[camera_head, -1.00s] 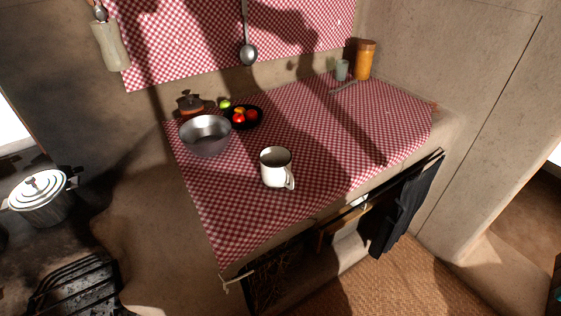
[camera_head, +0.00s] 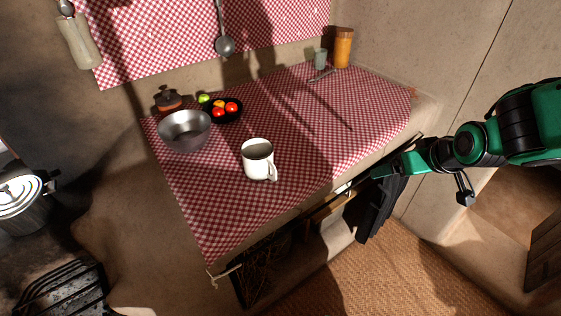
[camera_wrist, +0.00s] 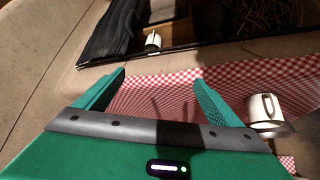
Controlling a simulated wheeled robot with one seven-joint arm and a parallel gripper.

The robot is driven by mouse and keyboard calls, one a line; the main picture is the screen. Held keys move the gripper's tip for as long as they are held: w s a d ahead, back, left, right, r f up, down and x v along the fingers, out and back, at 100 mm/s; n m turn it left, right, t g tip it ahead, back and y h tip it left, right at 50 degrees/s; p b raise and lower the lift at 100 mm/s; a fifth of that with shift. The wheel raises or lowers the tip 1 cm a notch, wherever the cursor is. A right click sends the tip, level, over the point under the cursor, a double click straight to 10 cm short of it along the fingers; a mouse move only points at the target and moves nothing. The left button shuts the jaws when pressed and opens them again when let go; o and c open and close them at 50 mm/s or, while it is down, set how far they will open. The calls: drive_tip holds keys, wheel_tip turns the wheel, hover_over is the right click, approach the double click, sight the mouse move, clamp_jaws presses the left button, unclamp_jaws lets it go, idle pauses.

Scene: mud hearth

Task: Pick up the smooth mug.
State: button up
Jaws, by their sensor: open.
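The smooth mug (camera_head: 257,161) is white with a dark rim and stands upright on the red-checked cloth, its handle toward the front right. In the wrist view the mug (camera_wrist: 262,110) shows at the right, outside my fingers. My gripper (camera_head: 366,176) is to the right of the mug, near the counter's front edge, and apart from it. In the wrist view my gripper (camera_wrist: 160,82) has its two green fingers spread wide, with nothing between them.
A metal bowl (camera_head: 186,131), a black dish of red and orange fruit (camera_head: 240,113), and a small lidded pot (camera_head: 168,98) stand behind and left of the mug. An orange jar (camera_head: 343,48) and grey cup (camera_head: 320,59) stand far back. A dark cloth (camera_head: 377,207) hangs in front.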

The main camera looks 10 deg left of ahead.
drive_tip(key=a+f+n+y, duration=0.2)
drive_tip(key=a+n+y, duration=0.1)
drive_tip(key=a, duration=1.1)
drive_tip(key=n+t+y, duration=0.2)
drive_tip(key=y, duration=0.3)
approach(269, 161)
drive_tip(key=x, duration=0.5)
drive_tip(key=shift+w+d+f, duration=0.2)
drive_tip(key=shift+d+f, duration=0.1)
drive_tip(key=shift+n, duration=0.3)
drive_tip(key=x, duration=0.5)
drive_tip(key=shift+s+a, duration=0.15)
drive_tip(key=shift+a, duration=0.15)
drive_tip(key=shift+g, duration=0.3)
drive_tip(key=shift+x, duration=2.85)
drive_tip(key=c, duration=1.2)
